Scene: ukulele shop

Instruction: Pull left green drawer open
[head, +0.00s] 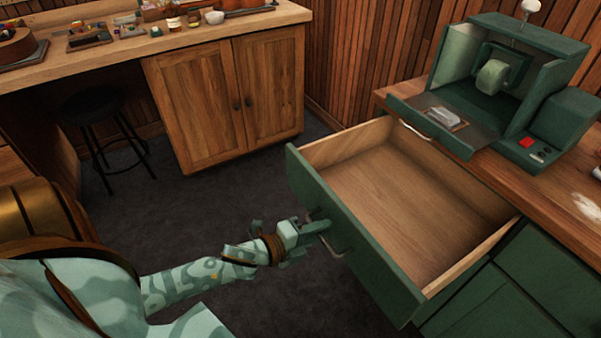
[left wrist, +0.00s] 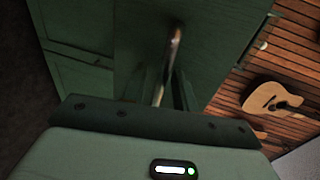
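The green drawer (head: 350,240) stands far out of the green cabinet under the wooden counter. Its bare wooden inside (head: 415,195) is empty. A metal bar handle (head: 338,247) is on its front; it also shows in the left wrist view (left wrist: 171,60). My left gripper (head: 318,227) is at the handle's upper end, outside the drawer front. In the left wrist view its dark fingers (left wrist: 160,92) lie close on both sides of the bar and appear shut on it. The exact contact is partly hidden. My right gripper is not in view.
A green machine (head: 500,85) stands on the wooden counter (head: 575,195) behind the drawer. More green cabinet fronts (head: 495,305) are at the lower right. A wooden cabinet (head: 230,100) and a black stool (head: 100,110) stand across the open dark floor (head: 235,195).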

